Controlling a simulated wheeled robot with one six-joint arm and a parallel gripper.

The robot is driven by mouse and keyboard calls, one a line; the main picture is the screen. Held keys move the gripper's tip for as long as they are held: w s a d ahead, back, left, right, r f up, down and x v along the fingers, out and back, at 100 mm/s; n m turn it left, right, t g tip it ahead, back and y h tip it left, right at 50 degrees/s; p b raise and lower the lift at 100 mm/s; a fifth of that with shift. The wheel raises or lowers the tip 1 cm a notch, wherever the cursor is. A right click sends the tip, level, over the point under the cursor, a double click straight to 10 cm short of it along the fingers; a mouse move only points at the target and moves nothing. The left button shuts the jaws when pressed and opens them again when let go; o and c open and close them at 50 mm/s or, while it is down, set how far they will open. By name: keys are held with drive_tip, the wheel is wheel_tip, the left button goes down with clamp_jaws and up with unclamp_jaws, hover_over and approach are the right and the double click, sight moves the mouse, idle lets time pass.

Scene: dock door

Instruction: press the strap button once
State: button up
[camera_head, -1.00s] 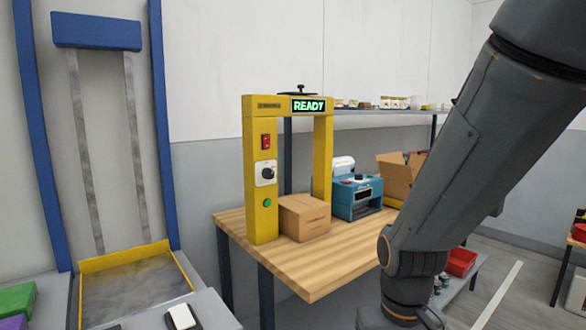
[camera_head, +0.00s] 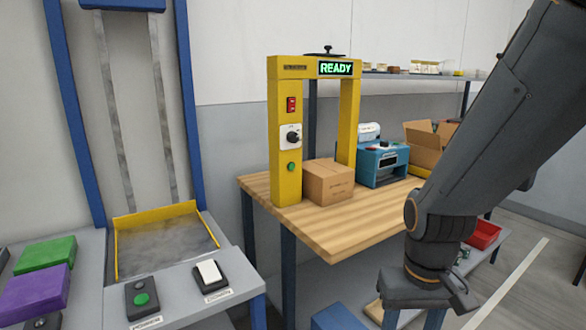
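The yellow strapping machine (camera_head: 286,125) stands on a wooden table, with a lit green READY sign (camera_head: 336,68) on its top beam. Its left post carries a red switch (camera_head: 291,105), a dark knob on a white plate (camera_head: 293,137) and, lowest, a small green button (camera_head: 291,166). I see no readable label beside that button. A closed cardboard box (camera_head: 330,182) sits in the arch. My gripper (camera_head: 415,318) is at the bottom edge, right of and in front of the machine, clear of the button. Its fingertips are cut off by the frame.
A blue device (camera_head: 383,163) and an open carton (camera_head: 428,145) stand right of the box. At lower left, a panel holds a separate green button (camera_head: 141,299) and a white rocker (camera_head: 209,271). A yellow-edged plate (camera_head: 165,245) lies behind them. The table's front (camera_head: 345,232) is bare.

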clamp_jaws()
idle(1.5)
